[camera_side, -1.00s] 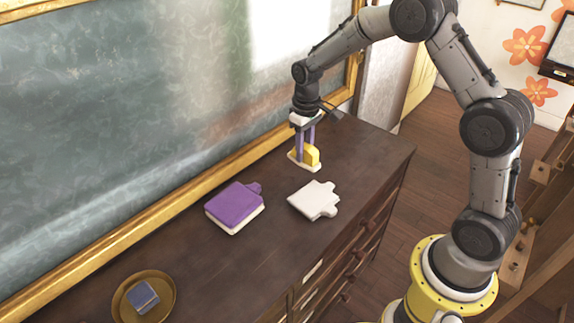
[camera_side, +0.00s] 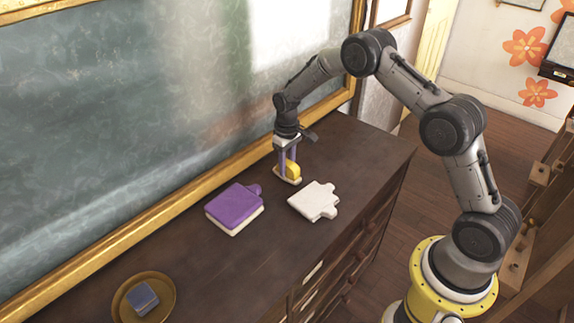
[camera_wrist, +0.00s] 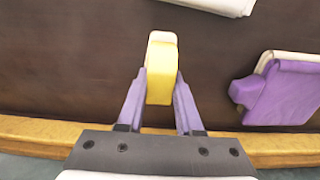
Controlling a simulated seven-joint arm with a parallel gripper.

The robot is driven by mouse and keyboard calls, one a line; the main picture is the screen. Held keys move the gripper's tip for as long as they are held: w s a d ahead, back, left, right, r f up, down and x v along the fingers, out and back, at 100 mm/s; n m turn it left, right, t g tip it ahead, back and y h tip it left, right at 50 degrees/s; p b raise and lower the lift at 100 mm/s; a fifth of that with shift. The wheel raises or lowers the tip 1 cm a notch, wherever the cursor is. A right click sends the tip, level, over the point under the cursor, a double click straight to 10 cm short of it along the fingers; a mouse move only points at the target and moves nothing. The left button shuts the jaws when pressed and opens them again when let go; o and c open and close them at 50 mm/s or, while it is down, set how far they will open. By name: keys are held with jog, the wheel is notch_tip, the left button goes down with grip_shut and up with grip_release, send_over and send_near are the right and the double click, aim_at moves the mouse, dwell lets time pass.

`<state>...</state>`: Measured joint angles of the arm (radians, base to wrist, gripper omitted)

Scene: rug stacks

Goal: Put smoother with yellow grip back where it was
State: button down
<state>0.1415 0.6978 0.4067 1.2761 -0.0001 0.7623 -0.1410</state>
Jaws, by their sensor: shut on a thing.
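The smoother with the yellow grip (camera_side: 293,171) has a pale flat base and a yellow block on top. My gripper (camera_side: 287,165) is shut on its yellow grip, with one purple finger on each side. In the wrist view the yellow grip (camera_wrist: 160,80) sits between the fingers, and a pale end of the base shows beyond it. The smoother is over the dark cabinet top, behind the white rug piece and right of the purple one. I cannot tell whether its base touches the wood.
A purple rug piece (camera_side: 233,203) lies on a white one. A separate white rug piece (camera_side: 314,201) lies to its right. A brass dish (camera_side: 170,298) holds a blue block (camera_side: 142,297) at front left. A gold-framed board (camera_side: 130,130) bounds the cabinet top (camera_side: 270,260) behind.

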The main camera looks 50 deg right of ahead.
jog(key=shift+f, duration=0.1)
jog(key=c, duration=0.6)
grip_release()
